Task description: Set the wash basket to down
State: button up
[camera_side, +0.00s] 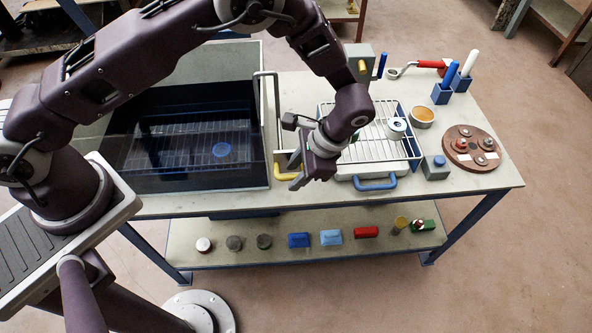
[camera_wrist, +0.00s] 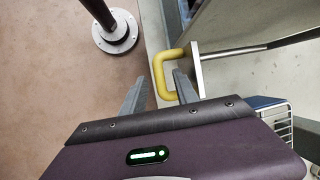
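The wash basket (camera_side: 165,152) is a wire rack seen through the dark, see-through wall of the wash tank (camera_side: 125,180). A blue round piece (camera_side: 221,150) shows at it; its exact height in the tank is hard to tell. A yellow U-shaped handle (camera_side: 284,172) sits at the tank's right front corner, by a grey bent rod (camera_side: 262,74). My gripper (camera_side: 295,173) is beside this handle, open. In the wrist view, the yellow handle (camera_wrist: 157,76) on its pale plate appears between the two spread fingertips (camera_wrist: 161,78); contact cannot be told.
A second wire rack (camera_side: 408,152) with a white ring (camera_side: 396,128) and a blue-handled tray (camera_side: 375,185) stand right of my gripper. Several small items lie on the lower shelf (camera_side: 285,265).

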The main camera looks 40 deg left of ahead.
jog(key=shift+r, duration=0.1)
jog(key=v, duration=0.7)
jog(key=s+a+r+n+t+h, duration=0.15)
jog(key=a+r, duration=0.25)
jog(key=r, duration=0.7)
jog(key=s+a+r+n+t+h, duration=0.1)
jog(key=s+a+r+n+h, duration=0.2)
jog(key=r, duration=0.7)
jog(key=s+a+r+n+t, duration=0.2)
jog(key=s+a, duration=0.1)
jog(key=s, duration=0.5)
jog(key=s+a+r+n+t, duration=0.2)
jog(key=s+a+r+t, duration=0.1)
jog(key=s, duration=0.5)
jog(key=shift+s+a, duration=0.4)
jog(key=shift+a, duration=0.35)
